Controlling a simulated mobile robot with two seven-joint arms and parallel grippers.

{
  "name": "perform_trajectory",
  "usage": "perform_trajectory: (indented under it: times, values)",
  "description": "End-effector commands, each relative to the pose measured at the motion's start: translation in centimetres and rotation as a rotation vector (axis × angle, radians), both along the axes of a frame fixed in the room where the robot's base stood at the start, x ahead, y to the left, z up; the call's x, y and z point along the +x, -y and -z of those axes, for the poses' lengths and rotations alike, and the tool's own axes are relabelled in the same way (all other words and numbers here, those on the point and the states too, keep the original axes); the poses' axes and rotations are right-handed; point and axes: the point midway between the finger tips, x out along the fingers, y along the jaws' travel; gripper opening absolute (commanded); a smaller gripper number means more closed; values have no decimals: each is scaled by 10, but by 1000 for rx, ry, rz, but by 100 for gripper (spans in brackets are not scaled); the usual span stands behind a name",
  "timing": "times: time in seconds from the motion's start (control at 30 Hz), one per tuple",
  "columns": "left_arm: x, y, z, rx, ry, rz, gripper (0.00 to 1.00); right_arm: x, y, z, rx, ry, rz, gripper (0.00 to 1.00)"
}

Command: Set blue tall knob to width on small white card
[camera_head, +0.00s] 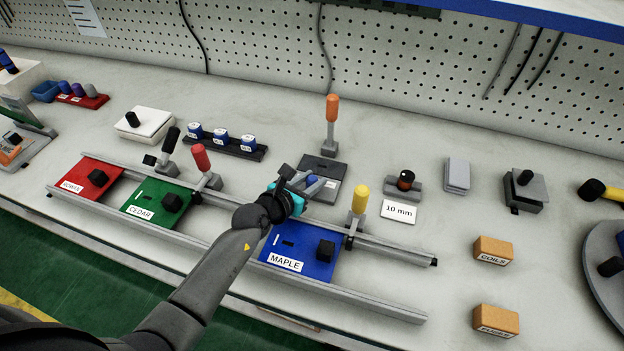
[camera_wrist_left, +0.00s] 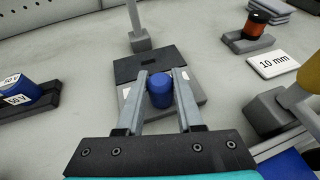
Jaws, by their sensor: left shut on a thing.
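The blue tall knob (camera_wrist_left: 160,90) stands on a grey block (camera_wrist_left: 192,103) with a dark plate on it. My left gripper (camera_head: 311,182) is over this block in the head view. In the left wrist view its fingers (camera_wrist_left: 158,100) are on either side of the knob and shut on it. The knob (camera_head: 312,179) is partly hidden by the fingers in the head view. The small white card (camera_head: 398,211) reads "10 mm" and lies right of the block; it also shows in the left wrist view (camera_wrist_left: 274,64). My right gripper is not in view.
An orange-handled lever (camera_head: 332,110) stands behind the block, and a yellow-handled one (camera_head: 360,199) in front to the right. A rail carries red (camera_head: 87,177), green (camera_head: 152,205) and blue (camera_head: 290,245) plates.

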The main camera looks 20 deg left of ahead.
Motion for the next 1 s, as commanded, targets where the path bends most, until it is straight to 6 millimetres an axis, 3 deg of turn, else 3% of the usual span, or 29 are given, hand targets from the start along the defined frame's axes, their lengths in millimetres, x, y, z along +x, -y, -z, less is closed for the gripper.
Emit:
perform_trajectory:
  times: [0.3, 0.63, 0.67, 0.9, 1.0]
  values:
    - [1, -33, 1, 4, -1, -2, 0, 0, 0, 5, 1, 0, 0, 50]
    - [1, -38, 1, 4, -1, -6, 0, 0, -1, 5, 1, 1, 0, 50]
    - [1, -38, 1, 4, -1, -6, 39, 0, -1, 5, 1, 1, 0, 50]
    - [1, -36, 0, 3, -1, -4, 66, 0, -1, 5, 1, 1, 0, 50]
    - [1, -36, 0, 3, 0, -3, 66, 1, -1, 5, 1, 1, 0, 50]
